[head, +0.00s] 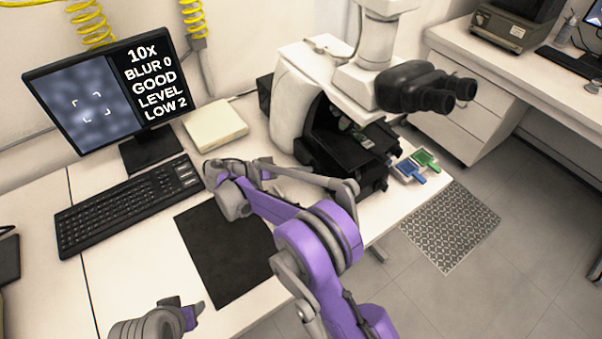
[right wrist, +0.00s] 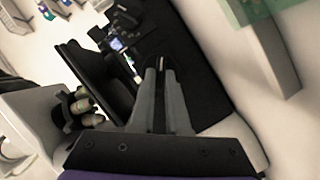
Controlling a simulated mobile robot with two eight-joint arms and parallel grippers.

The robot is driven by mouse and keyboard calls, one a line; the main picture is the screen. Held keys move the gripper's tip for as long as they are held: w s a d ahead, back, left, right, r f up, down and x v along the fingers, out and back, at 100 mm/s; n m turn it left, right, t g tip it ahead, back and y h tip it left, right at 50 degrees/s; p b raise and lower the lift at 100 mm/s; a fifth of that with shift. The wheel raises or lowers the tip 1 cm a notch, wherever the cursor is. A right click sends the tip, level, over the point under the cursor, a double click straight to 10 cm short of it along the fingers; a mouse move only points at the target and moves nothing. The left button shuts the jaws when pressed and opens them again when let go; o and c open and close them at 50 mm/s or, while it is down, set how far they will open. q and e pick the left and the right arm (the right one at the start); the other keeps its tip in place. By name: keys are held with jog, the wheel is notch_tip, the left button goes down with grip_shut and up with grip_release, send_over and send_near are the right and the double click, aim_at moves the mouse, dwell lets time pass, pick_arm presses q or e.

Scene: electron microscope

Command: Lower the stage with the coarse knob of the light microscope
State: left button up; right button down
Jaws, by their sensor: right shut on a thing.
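The white light microscope (head: 296,95) stands at the back of the table, with black eyepieces and a black stage (head: 375,135). A slide (head: 362,140) lies on the stage. In the right wrist view the stage (right wrist: 92,72) and objectives (right wrist: 82,105) show to the left of the fingers. My right gripper (right wrist: 161,68) is shut on a dark part by the microscope's lower body, likely the coarse knob. The knob itself is mostly hidden by the fingers and by my arm. My left gripper (head: 188,312) is at the lower left, away from the microscope; its fingers are unclear.
The monitor (head: 95,105) reads 10x, BLUR 0 GOOD, LEVEL LOW 2. A keyboard (head: 125,205), black mat (head: 225,255) and white box (head: 215,125) lie on the table. Green (head: 427,160) and blue (head: 410,171) items sit near the right edge, beside the microscope.

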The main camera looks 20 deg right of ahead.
pick_arm(q)
jog(key=shift+f+b, duration=0.75)
jog(key=shift+f, duration=0.2)
pick_arm(e)
jog(key=shift+w+f+n+g+h, duration=0.15)
jog(key=shift+n+g+h, duration=0.25)
jog(key=shift+n, duration=0.6)
pick_arm(q)
jog(key=shift+f, duration=0.15)
pick_arm(e)
jog(key=c, duration=0.9)
grip_release()
